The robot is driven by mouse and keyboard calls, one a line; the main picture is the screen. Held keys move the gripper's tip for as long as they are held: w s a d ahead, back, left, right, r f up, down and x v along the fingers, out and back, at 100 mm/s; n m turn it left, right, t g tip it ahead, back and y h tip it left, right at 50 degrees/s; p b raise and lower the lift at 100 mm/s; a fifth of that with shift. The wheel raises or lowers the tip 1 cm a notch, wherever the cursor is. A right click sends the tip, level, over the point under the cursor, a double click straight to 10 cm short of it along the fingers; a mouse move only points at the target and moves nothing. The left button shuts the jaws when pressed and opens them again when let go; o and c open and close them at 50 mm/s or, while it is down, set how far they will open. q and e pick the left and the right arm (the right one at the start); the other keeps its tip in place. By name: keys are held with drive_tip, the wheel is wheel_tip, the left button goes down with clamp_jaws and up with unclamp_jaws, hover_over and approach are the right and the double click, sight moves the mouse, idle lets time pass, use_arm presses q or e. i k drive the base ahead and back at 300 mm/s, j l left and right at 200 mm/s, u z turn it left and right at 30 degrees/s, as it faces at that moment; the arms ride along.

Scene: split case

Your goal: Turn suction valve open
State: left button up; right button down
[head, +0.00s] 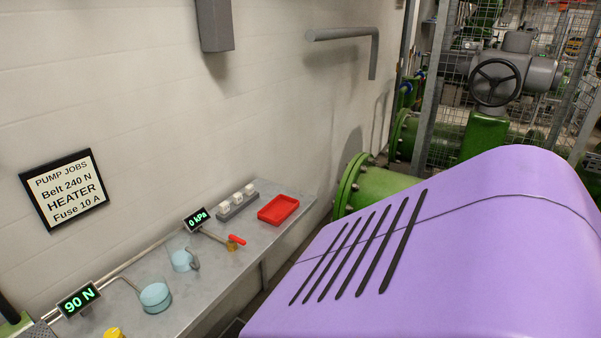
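A small brass-coloured valve (232,246) with a red handle (237,239) sits on the grey bench at the wall, at the end of a thin pipe. I take it for the suction valve, but no label on it can be read. A small display (196,219) beside it reads "0 kPa". Neither of my grippers is in view.
A large purple casing (450,260) with black slots fills the right. On the bench (215,285) are a red tray (278,209), a grey block with white pieces (237,204), blue cups (155,297) and a "90 N" display (78,300). A wall sign (65,190) lists pump jobs.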

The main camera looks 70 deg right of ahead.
sight(232, 238)
drive_tip(key=z, duration=0.4)
drive_tip(key=i+l+z, duration=0.1)
drive_tip(key=z, duration=0.75)
drive_tip(key=i+z, duration=0.1)
drive_tip(key=z, duration=0.3)
drive_tip(key=i+j+z, duration=0.1)
drive_tip(key=i, duration=0.4)
